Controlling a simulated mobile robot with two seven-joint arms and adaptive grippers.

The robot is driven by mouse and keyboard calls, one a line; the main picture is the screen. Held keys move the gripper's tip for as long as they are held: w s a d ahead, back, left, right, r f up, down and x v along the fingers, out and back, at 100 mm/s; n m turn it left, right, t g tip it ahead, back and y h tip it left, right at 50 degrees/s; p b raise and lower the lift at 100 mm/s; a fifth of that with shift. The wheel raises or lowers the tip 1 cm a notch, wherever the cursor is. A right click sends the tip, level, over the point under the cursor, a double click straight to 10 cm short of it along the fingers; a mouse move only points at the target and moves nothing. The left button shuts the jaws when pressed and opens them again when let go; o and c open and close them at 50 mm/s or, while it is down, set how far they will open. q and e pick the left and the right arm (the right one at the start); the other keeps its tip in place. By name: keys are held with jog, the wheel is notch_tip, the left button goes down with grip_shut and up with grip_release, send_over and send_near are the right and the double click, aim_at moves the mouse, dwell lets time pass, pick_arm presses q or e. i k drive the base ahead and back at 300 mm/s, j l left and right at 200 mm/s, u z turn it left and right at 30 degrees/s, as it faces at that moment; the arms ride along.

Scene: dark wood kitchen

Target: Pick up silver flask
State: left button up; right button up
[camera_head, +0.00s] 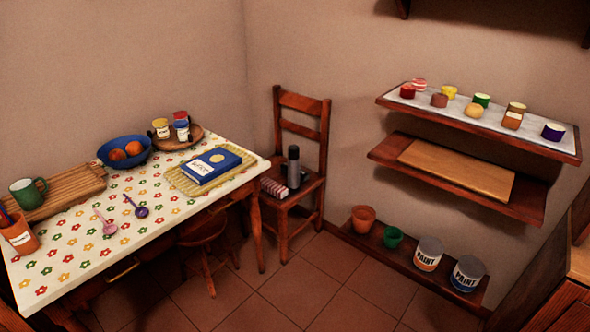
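A silver flask (293,167) with a darker top stands upright on the seat of a wooden chair (309,187) in the far corner. It stands right beside a small red and white striped item (274,188) on the same seat; I cannot tell whether they touch. The chair back rises behind the flask. Neither of my grippers shows in the head view.
A table (160,222) with a flowered cloth fills the left, holding a blue book (211,166), a blue fruit bowl (125,152) and a green mug (28,192). A stool (203,230) stands by it. Wall shelves (480,125) hang at right. Floor (300,290) in front is clear.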

aim_at(293, 150)
jog(key=i+l, duration=0.1)
jog(key=i, duration=0.4)
jog(key=i+l, duration=0.15)
jog(key=i, duration=0.35)
jog(key=i+l, duration=0.15)
jog(key=i, duration=0.35)
jog(key=z, duration=0.05)
